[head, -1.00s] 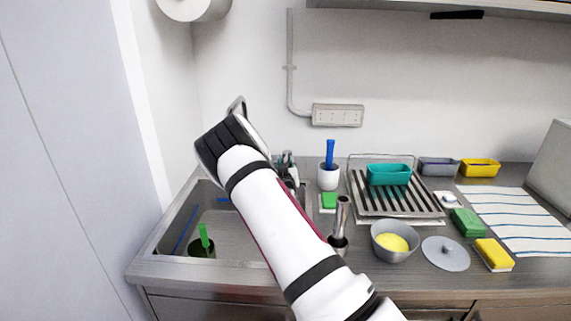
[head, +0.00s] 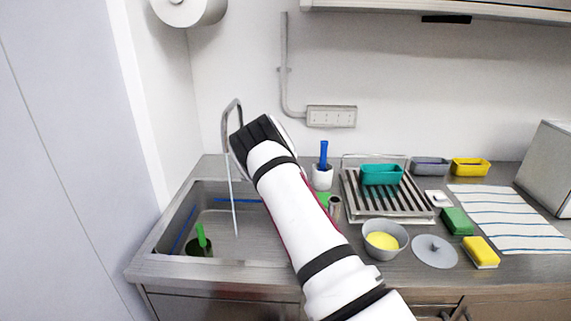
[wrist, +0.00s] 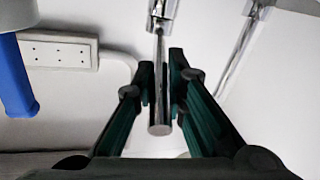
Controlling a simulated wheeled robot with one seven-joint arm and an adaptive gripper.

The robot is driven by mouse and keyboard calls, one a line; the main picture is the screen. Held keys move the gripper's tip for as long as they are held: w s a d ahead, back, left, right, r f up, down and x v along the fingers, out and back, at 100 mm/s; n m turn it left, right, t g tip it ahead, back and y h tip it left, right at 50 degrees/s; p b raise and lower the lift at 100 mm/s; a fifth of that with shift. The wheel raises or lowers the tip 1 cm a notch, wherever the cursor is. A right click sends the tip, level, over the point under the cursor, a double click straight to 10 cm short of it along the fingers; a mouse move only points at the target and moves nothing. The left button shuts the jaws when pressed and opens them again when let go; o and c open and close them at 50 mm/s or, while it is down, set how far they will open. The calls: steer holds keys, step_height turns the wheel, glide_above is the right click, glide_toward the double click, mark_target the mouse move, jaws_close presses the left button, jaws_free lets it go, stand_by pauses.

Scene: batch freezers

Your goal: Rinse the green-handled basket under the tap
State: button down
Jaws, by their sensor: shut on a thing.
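The green-handled basket (head: 200,246) stands in the sink at the front left, its green handle (head: 201,231) up and its dark body on the sink floor. The tap (head: 234,106) arches up behind the sink, partly hidden by my arm. A thin pale stream (head: 234,205) runs from its spout to the sink floor, to the right of the basket and apart from it. In the wrist view my gripper (wrist: 160,85) is shut on a metal rod, the tap lever (wrist: 159,115). My arm hides the gripper in the head view.
The sink (head: 170,247) has blue strips along its inside edges. Right of my arm stand a grey bowl (head: 372,252) with yellow contents, a round lid (head: 434,262), a drying rack (head: 365,210) with a teal tub (head: 381,174), and sponges. A white pot (head: 322,182) holds a blue handle.

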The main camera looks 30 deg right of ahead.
steer(key=c, duration=1.6)
jaws_free()
steer(key=shift+s, duration=0.1)
steer(key=v, duration=1.1)
steer(key=shift+s+a, duration=0.15)
steer(key=shift+s, duration=0.25)
steer(key=shift+r, duration=0.1)
